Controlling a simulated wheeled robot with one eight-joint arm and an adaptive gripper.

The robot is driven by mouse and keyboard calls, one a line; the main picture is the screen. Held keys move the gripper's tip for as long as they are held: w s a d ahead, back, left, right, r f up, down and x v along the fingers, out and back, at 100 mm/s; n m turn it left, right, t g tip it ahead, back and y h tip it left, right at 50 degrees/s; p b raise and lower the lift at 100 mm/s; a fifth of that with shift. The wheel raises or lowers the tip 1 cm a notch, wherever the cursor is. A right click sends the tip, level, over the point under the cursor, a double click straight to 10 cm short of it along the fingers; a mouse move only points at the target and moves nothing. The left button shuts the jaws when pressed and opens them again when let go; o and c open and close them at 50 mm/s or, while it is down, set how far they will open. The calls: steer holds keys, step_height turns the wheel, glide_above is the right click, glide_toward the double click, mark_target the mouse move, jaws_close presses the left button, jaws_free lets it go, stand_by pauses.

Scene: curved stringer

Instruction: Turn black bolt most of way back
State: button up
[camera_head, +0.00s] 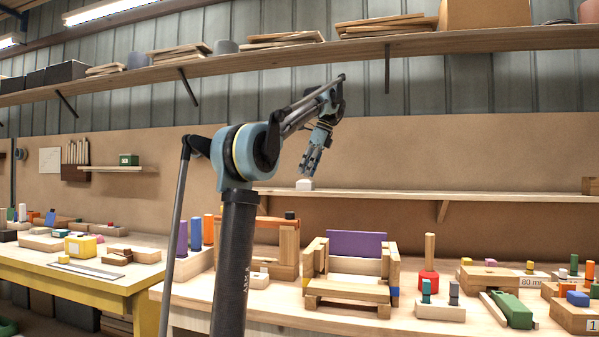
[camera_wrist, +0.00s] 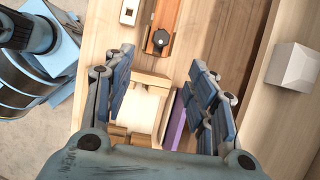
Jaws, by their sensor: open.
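The black bolt (camera_wrist: 160,38) shows in the wrist view as a dark round head on an orange strip, near the top centre. In the head view a small dark piece (camera_head: 289,215), which looks like the same bolt, sits on top of a wooden frame (camera_head: 287,245). My gripper (camera_head: 308,167) is raised above the bench, pointing down. In the wrist view my gripper (camera_wrist: 162,60) is open and empty, with its fingers spread wide. The bolt lies beyond the fingertips, apart from them. Its thread and turn position cannot be made out.
A wall shelf (camera_head: 430,195) with a white block (camera_head: 304,184) runs behind and close to my gripper; the block also shows in the wrist view (camera_wrist: 293,67). A wooden chair-like assembly with a purple panel (camera_head: 357,244) stands right of the frame. Several blocks crowd the bench's right.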

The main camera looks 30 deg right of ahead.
steer(key=x, duration=1.7)
steer(key=shift+w+d, duration=0.1)
jaws_close()
